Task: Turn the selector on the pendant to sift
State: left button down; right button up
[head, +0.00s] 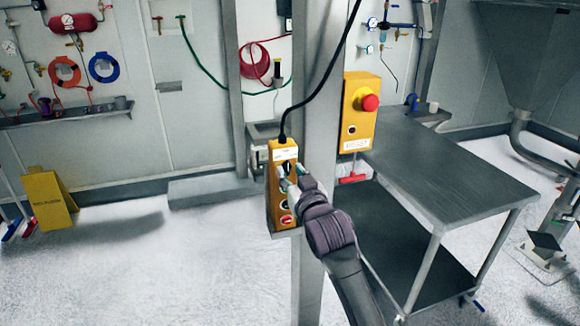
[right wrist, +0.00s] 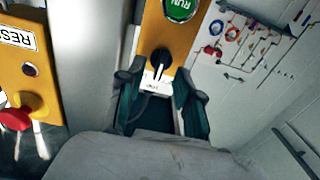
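The yellow pendant (head: 274,205) hangs upright against a grey post in the head view, with a black cable from its top. Its black selector knob (right wrist: 154,63) shows in the right wrist view between a green RUN button (right wrist: 181,9) and a white label (right wrist: 160,80). My right gripper (head: 290,172) is at the upper front of the pendant. In the right wrist view its teal fingers (right wrist: 157,84) are apart, one on each side of the knob's line, with the knob just past the tips. I cannot tell if they touch the pendant. My left gripper is out of view.
A yellow box (head: 357,125) with a red emergency button (head: 370,102) is on the post, right of the pendant. A grey metal table (head: 440,165) stands behind my right arm. A yellow floor sign (head: 48,203) stands at left; the floor between is clear.

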jog(key=shift+x, duration=0.8)
jog(key=shift+c, duration=0.2)
grip_shut()
jog(key=shift+n, duration=0.3)
jog(key=n+p, duration=0.1)
jog(key=n, duration=0.2)
jog(key=shift+s+p, duration=0.1)
jog(key=shift+p, duration=0.2)
jog(key=n+p, duration=0.1)
jog(key=n, duration=0.4)
jog(key=shift+a, duration=0.15)
jog(key=shift+f+n, duration=0.1)
jog(key=shift+n, duration=0.2)
jog(key=shift+o, duration=0.2)
grip_release()
